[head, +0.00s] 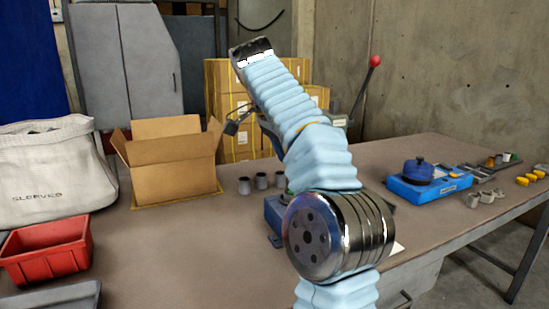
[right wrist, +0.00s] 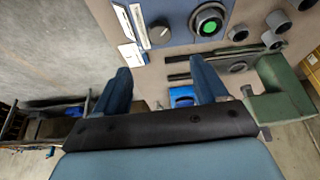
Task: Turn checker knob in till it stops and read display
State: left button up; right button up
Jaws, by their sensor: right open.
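In the right wrist view my right gripper (right wrist: 161,66) is open and empty, its two blue fingers spread. Beyond it a blue panel (right wrist: 181,32) carries a black knob (right wrist: 160,32) and a round dark-rimmed part with a lit green centre (right wrist: 208,26). The fingers are apart from the knob. No readable display shows. In the head view a blue unit (head: 273,216) is mostly hidden behind my sleeved arm. Another blue unit (head: 405,189) with a dark blue round top (head: 418,170) stands at right. I cannot tell which is the checker. My left gripper is out of view.
In the head view an open cardboard box (head: 170,165), a red bin (head: 45,252) and a cloth sack (head: 45,175) stand at left. A red-knobbed lever (head: 375,62) rises behind. A green block (right wrist: 280,92) sits beside my right finger.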

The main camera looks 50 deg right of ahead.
dwell(0.3)
jog(key=s+d+n+t+y+b, duration=0.3)
jog(key=s+n+t, duration=0.4)
jog(key=n, duration=1.1)
jog(key=shift+g+h, duration=0.4)
jog(key=shift+g, duration=0.1)
jog(key=b+x, duration=0.1)
jog(key=x, duration=0.3)
jog(key=b+x, duration=0.2)
jog(key=x, duration=0.3)
jog(key=b+x, duration=0.1)
jog(key=x, duration=0.3)
jog(key=shift+s+f+b, duration=0.3)
jog(key=shift+f, duration=0.1)
jog(key=shift+c, duration=0.2)
jog(key=c, duration=1)
